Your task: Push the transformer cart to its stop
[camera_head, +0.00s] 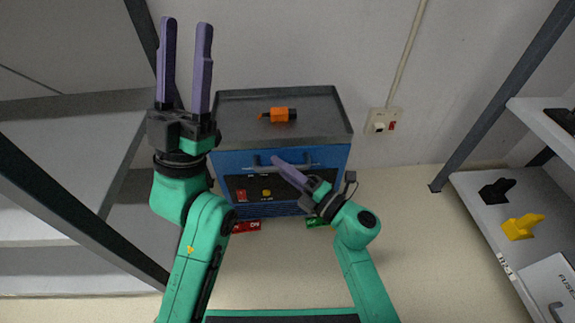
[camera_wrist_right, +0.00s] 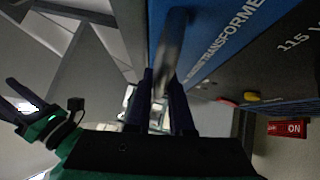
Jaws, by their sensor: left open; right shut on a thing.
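The transformer cart (camera_head: 230,163) is a blue box with a grey tray top, standing by the back wall between the shelves. Its front has a dark panel with a red switch and a yellow knob, and a bar handle along the upper edge. My right gripper (camera_head: 280,164) is shut on the cart's handle; in the right wrist view the handle bar (camera_wrist_right: 172,45) runs between its fingers (camera_wrist_right: 165,88). My left gripper (camera_head: 186,55) is open and empty, raised left of the cart, fingers pointing up. No stop is clearly visible.
An orange tool (camera_head: 279,115) lies on the cart's top. Grey shelves stand left (camera_head: 70,130) and right (camera_head: 470,185). A wall socket (camera_head: 381,122) is right of the cart.

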